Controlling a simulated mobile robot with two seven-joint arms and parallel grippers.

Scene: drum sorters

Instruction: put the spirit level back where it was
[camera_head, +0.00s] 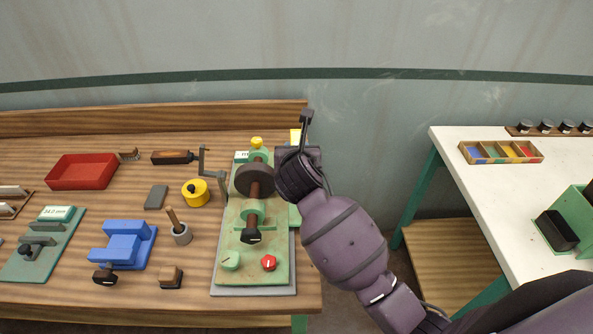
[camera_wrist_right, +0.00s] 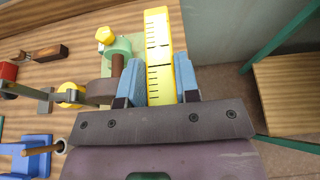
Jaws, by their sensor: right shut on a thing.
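A yellow bar with black tick marks (camera_wrist_right: 157,42) stands between the fingers of my right gripper (camera_wrist_right: 158,75). The gripper is shut on it. The bar looks like a ruler; I see no bubble vial, so I cannot tell from its face whether it is the spirit level. In the head view only a small yellow part of it (camera_head: 295,135) shows behind my right gripper (camera_head: 301,150), at the back right end of the workbench. The gripper is right beside the green machine (camera_head: 232,208) with its brown shaft and drum. My left gripper is not in view.
The workbench (camera_head: 200,295) also bears a red tray (camera_head: 82,172), a blue vise (camera_head: 127,243), a yellow round piece (camera_head: 195,193) and a grey cup (camera_head: 182,235). A crank stands close left of the machine. A white table (camera_head: 485,205) stands right, across a gap.

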